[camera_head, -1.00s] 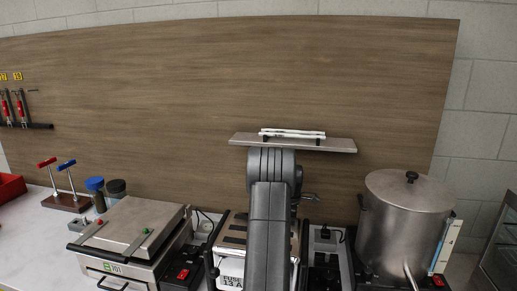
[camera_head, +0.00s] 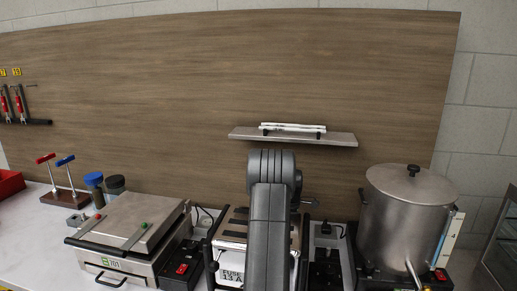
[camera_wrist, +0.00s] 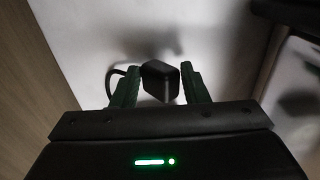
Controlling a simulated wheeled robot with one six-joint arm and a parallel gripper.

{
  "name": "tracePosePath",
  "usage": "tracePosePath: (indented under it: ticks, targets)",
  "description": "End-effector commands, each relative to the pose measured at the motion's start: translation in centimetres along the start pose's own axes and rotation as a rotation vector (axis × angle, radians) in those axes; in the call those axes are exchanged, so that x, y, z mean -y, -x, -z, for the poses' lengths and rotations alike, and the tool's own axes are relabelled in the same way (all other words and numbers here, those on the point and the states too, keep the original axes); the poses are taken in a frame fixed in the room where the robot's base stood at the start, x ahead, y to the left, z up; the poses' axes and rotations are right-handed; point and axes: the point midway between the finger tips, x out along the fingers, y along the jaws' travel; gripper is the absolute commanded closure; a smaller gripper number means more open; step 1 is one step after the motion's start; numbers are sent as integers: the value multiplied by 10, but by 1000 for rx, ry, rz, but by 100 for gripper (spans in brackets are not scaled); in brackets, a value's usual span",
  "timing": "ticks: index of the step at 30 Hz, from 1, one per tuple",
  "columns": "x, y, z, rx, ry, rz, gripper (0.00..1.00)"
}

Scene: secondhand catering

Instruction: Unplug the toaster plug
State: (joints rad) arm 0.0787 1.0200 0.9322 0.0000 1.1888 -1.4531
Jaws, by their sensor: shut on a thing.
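The toaster (camera_head: 236,222) stands behind the counter's front, partly hidden by my arm, with a fuse label on its front. In the wrist view a black plug (camera_wrist: 158,80) sits between the two dark green fingers of my gripper (camera_wrist: 156,88), which is shut on it. A black cord (camera_wrist: 117,78) curves away on the plug's left. A pale surface with a soft shadow lies behind the plug; I cannot tell whether the plug is in a socket. In the head view my gripper is hidden behind my arm.
A contact grill (camera_head: 130,240) stands left of the toaster and a lidded steel pot (camera_head: 405,215) stands right. Another dark plug (camera_head: 326,228) shows at a white socket right of my arm. A shelf (camera_head: 340,139) with white items hangs above.

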Motion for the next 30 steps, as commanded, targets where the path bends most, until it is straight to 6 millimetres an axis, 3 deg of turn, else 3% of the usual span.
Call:
tracePosePath:
  ticks: [24, 25, 28, 30]
  targets:
    - [2, -25, 0, 0, 0, 9, 96]
    - [2, -25, 0, 0, 0, 9, 54]
    - [2, -26, 0, 0, -1, 9, 34]
    - [2, -26, 0, 0, -1, 9, 34]
